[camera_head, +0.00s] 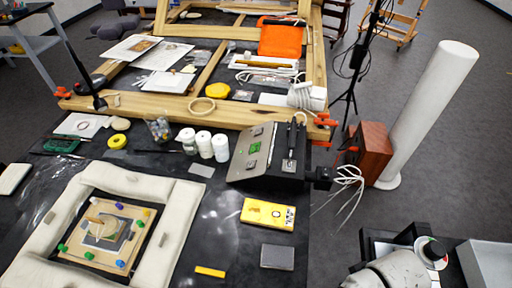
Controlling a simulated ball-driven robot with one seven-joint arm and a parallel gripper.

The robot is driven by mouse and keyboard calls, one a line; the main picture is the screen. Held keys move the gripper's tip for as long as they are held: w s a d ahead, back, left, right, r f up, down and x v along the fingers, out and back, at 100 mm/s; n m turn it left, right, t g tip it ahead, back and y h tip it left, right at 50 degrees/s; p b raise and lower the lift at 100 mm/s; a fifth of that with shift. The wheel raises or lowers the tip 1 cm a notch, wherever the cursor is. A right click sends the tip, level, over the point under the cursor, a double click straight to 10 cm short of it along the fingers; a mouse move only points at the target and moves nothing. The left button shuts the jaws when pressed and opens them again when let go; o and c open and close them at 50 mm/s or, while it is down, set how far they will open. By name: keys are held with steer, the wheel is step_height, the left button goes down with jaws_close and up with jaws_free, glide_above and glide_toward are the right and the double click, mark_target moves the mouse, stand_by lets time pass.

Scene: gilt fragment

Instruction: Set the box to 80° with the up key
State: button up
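The box (240,172) stands on the dark table right of centre, a black case with a sloped silver front panel. A small green display (256,148) is lit on the panel; its digits are too small to read. Small grey keys (251,164) sit on the panel near the display, and their markings cannot be read, so I cannot tell which is the up key. Black upright parts stand at the box's right side. My gripper cannot be made out; only white parts of my arm show at the bottom right, well away from the box.
A yellow case (268,214) and a grey block (277,257) lie in front of the box. White jars (204,143) stand to its left. A padded frame (178,235) holds a panel at left. A wooden frame (170,112) lies behind. White cables (347,180) hang past the table's right edge.

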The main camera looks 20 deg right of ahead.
jaws_close()
stand_by(0.3)
stand_by(1.4)
